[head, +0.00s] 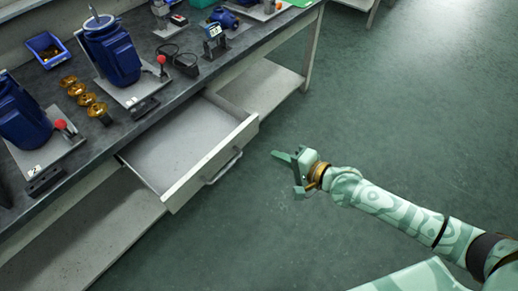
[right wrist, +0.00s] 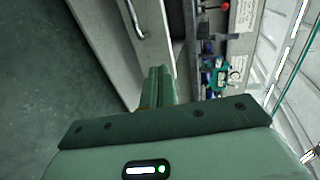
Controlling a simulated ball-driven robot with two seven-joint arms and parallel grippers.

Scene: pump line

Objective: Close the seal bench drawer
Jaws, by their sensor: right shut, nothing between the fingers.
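The seal bench drawer (head: 182,150) is pulled out from under the bench top and looks empty in the head view. Its front panel has a bar handle (head: 223,167). My right gripper (head: 287,158) is in front of the drawer, a short way right of the handle, and appears apart from it. Its fingers are shut with nothing between them. In the right wrist view the shut fingers (right wrist: 158,88) point toward the drawer front, and the handle (right wrist: 135,20) shows at the upper left. My left gripper is not in view.
The bench top (head: 190,92) carries blue pumps (head: 117,58) on plates, brass parts (head: 82,92) and a blue bin (head: 46,48). A lower shelf (head: 85,238) runs beneath the drawer. The green floor (head: 400,110) right of the bench is clear.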

